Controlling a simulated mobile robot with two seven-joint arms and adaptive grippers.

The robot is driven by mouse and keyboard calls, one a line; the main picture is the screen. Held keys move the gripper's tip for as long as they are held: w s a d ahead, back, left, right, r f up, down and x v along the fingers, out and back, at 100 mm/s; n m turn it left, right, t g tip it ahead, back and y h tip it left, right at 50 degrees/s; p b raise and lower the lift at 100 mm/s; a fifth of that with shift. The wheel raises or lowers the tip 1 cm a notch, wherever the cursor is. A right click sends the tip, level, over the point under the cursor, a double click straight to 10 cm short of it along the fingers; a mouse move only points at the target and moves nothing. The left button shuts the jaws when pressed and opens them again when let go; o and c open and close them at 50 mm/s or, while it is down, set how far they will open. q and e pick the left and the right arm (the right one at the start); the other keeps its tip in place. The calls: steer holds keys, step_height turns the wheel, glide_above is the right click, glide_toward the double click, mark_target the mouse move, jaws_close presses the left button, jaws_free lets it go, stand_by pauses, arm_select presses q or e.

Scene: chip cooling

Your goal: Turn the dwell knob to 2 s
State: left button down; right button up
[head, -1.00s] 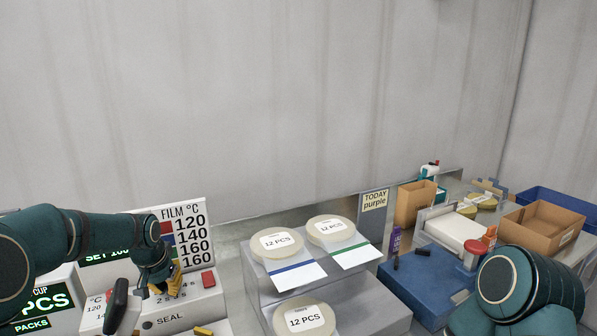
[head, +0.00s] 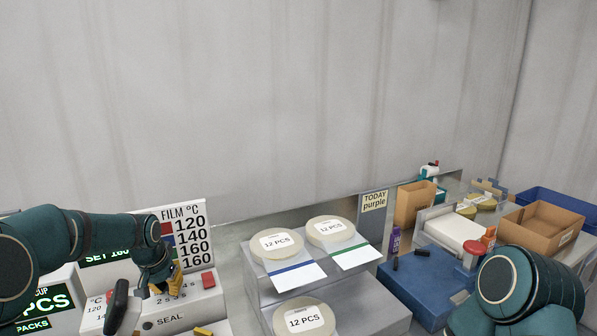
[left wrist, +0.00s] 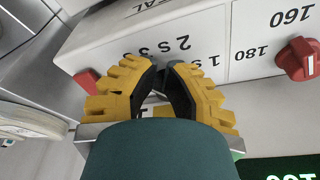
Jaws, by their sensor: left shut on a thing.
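The white sealer (head: 205,304) stands at the lower left in the head view. Its dwell scale (left wrist: 185,46) shows seconds marks in the left wrist view, upside down, just beyond my fingertips. My left gripper (head: 170,284) is down at this scale. In the left wrist view its yellow fingers (left wrist: 163,72) with dark pads are shut on the dwell knob. The knob is almost wholly hidden between the pads, so I cannot tell which mark it points to. My right gripper is not in view.
A red temperature knob (left wrist: 298,60) sits beside the dwell scale. A red block (head: 208,279) is at the sealer's other end. A black handle (head: 117,306) rises in front. A stand with chip packs (head: 276,242) is to the right.

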arm_select(q)
steer(key=shift+s+a+r, duration=0.1)
steer(key=shift+a+r, duration=0.05)
steer(key=shift+a, duration=0.5)
steer(key=shift+a+p, duration=0.3)
steer(key=shift+p, duration=0.05)
steer(key=shift+a, duration=0.35)
